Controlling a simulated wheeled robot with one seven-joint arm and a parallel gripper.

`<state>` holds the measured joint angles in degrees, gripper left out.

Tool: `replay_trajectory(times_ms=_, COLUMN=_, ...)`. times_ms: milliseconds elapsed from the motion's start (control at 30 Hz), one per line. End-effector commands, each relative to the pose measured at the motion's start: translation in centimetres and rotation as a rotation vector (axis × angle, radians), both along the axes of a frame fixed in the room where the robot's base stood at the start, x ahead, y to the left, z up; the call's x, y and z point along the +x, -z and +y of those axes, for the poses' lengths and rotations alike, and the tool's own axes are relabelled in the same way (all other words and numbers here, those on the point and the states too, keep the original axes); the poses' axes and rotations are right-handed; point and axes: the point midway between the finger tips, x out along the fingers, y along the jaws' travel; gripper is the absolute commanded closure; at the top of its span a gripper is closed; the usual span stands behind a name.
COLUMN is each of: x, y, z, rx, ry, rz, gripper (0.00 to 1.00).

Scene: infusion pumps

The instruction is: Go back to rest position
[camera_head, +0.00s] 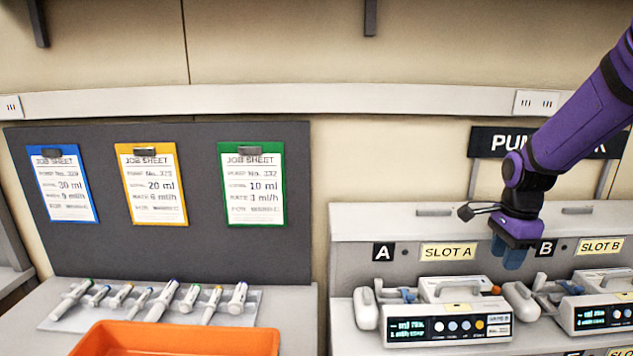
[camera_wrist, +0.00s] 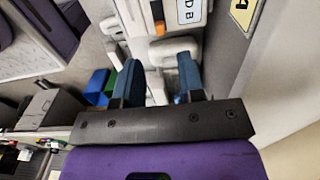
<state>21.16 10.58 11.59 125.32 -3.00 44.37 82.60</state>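My gripper (camera_head: 510,256) hangs from my purple arm at the right of the head view, fingers pointing down. It is in front of the pump rack, between the A and B labels, above the right part of the slot A pump (camera_head: 447,296). In the wrist view the two blue fingers of my gripper (camera_wrist: 158,82) stand apart with a gap between them, and I see nothing held. Pale pump parts (camera_wrist: 174,48) show beyond the fingertips. The slot B pump (camera_head: 600,299) is partly cut off by the right edge of the head view.
Several syringes lie on a clear tray (camera_head: 48,324) at the left. An orange bin (camera_head: 175,340) stands in front of it. Blue (camera_head: 63,187), yellow (camera_head: 152,186) and green (camera_head: 252,186) job sheets hang on a dark board. The pump rack (camera_head: 345,250) fills the lower right.

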Motion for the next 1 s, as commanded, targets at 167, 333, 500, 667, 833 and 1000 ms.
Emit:
replay_trajectory(times_ms=167, x=-0.1, y=-0.2, z=0.1, rx=-0.002, ry=-0.008, rz=-0.003, gripper=0.64)
replay_trajectory(times_ms=333, x=-1.4, y=-2.5, z=1.0, rx=-0.023, ry=-0.118, rz=-0.035, gripper=0.64)
replay_trajectory(times_ms=500, x=-4.3, y=-6.3, z=2.7, rx=-0.065, ry=-0.346, rz=-0.091, gripper=0.64)
replay_trajectory(times_ms=667, x=-7.6, y=-9.5, z=4.2, rx=-0.109, ry=-0.569, rz=-0.144, gripper=0.64)
replay_trajectory(times_ms=833, x=-11.3, y=-12.2, z=5.6, rx=-0.159, ry=-0.802, rz=-0.199, gripper=0.64)
replay_trajectory(times_ms=1000, x=-15.3, y=-14.2, z=6.8, rx=-0.214, ry=-1.035, rz=-0.252, gripper=0.64)
